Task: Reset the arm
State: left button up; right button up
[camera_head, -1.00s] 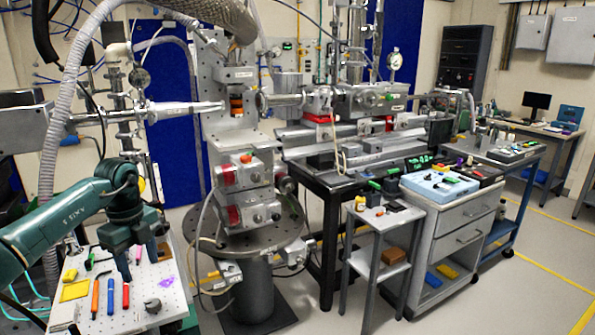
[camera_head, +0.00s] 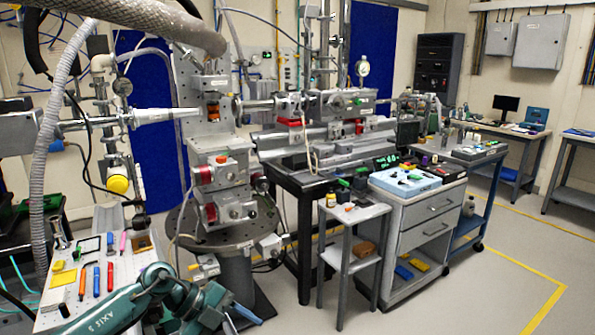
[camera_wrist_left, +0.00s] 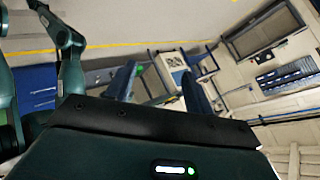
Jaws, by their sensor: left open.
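My left arm (camera_head: 125,305), dark green, crosses the lower left of the head view, in front of the white pegboard table. My left gripper (camera_wrist_left: 160,85) shows in the left wrist view with its two fingers apart and nothing between them. In the head view its end is low and partly hidden behind the arm's own links. It appears clear of the tools on the table. My right gripper is not in view.
A white pegboard table (camera_head: 130,270) holds several tools, including a red one (camera_head: 110,277) and a yellow tray (camera_head: 64,278). The round base plate (camera_head: 185,225) of the instrument stands behind. A small grey stand (camera_head: 355,212) and a drawer cart (camera_head: 420,205) are to the right. Open floor lies at lower right.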

pick_arm(q)
jog(key=s+d+r+n+t+h, duration=0.3)
jog(key=s+d+n+t+h, duration=0.4)
jog(key=d, duration=0.3)
jog(key=s+a+f+n+t+y+p, duration=0.1)
jog(key=s+a+f+n+t+y, duration=0.2)
jog(key=s+a+f+n+y, duration=1)
notch_tip(320, 180, down, 3)
jog(key=s+n, duration=0.2)
jog(key=n, duration=0.2)
jog(key=shift+s+r+n+t+p, duration=0.15)
jog(key=shift+s+n+t+p, duration=0.05)
jog(key=shift+n+t+p, duration=0.1)
